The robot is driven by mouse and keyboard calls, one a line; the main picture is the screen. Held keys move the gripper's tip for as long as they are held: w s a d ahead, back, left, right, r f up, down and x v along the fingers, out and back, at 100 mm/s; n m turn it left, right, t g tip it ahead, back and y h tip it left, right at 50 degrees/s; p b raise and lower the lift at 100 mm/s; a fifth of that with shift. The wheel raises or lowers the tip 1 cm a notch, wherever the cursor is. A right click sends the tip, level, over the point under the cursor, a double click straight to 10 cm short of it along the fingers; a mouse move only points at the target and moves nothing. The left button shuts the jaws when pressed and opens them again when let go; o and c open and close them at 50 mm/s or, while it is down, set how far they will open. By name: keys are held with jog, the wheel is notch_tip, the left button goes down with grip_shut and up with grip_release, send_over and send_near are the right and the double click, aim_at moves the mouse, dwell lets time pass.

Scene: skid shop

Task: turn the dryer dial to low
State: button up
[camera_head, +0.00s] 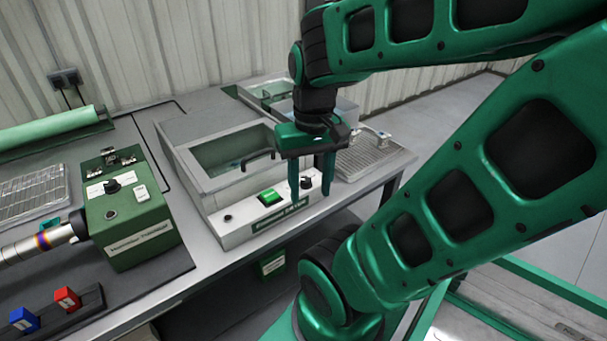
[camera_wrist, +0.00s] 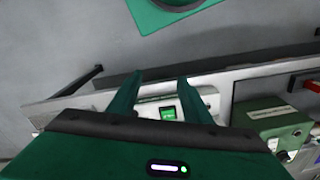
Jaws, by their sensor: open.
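A grey, lidded bench unit (camera_head: 226,240) has a front panel with a lit green switch (camera_head: 269,196), a small black knob at the left and a black dial (camera_head: 305,183) at the right. Its label is too small to read, so I cannot tell for sure that it is the dryer. My gripper (camera_head: 311,194) is open, fingers pointing down, at the panel's right end. The dial shows between the fingers; I cannot tell whether they touch it. In the wrist view, the green switch (camera_wrist: 168,113) shows between the fingers, and I cannot make out the dial or its setting.
A green control box (camera_head: 131,225) with its own black dial (camera_head: 112,186) stands at the left, beside a metal nozzle (camera_head: 38,244). Blue and red blocks (camera_head: 66,298) sit in a dark rack at the front. A ribbed drain tray (camera_head: 370,158) lies right of the unit.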

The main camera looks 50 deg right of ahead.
jog(key=w+d, duration=0.7)
jog(key=w, duration=0.1)
send_near(306, 179)
jog(key=shift+m, duration=0.4)
notch_tip(306, 179, down, 8)
jog(key=shift+a, duration=0.1)
jog(key=shift+c, duration=0.7)
jog(key=c, duration=0.9)
